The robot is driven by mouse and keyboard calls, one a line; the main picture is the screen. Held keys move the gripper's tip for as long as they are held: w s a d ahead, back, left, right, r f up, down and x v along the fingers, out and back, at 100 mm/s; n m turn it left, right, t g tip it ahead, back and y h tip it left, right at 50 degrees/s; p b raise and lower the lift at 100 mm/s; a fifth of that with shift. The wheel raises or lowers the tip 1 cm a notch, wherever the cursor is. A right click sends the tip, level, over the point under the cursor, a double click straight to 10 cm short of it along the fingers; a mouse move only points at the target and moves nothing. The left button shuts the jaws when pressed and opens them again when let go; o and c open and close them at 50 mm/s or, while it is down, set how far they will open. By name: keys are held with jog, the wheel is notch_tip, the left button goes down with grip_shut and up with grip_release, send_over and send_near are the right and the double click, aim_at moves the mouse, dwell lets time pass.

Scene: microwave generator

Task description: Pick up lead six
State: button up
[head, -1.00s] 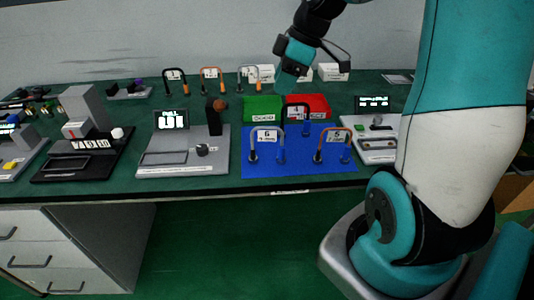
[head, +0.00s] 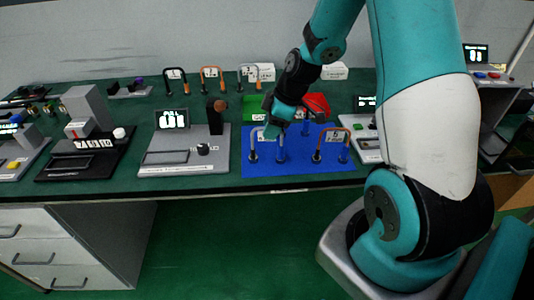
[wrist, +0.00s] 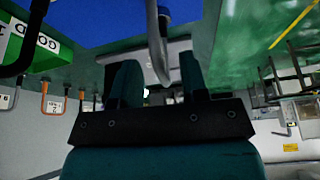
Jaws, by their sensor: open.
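Lead six (head: 252,148), a grey arched lead with a numbered tag, stands upright on the blue mat (head: 300,169). In the earlier head view its tag appears to read 6; now my gripper hides most of its arch and tag. My gripper (head: 272,130) is open, pointing down at the top of this lead. In the wrist view a grey bent tube (wrist: 156,45), apparently this lead, reaches between the two open fingers (wrist: 160,68). I cannot tell whether they touch it. An orange lead (head: 333,132) stands to the right on the mat.
A green bin (head: 254,105) and a red bin (head: 317,103) stand just behind the mat. Several leads (head: 210,72) stand at the back of the table. A grey device (head: 180,158) is left of the mat, and another device (head: 367,148) is right.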

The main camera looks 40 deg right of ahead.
jog(key=x, duration=0.3)
jog(key=shift+s+f, duration=0.1)
jog(key=shift+f, duration=0.15)
jog(key=shift+c, duration=0.4)
grip_shut()
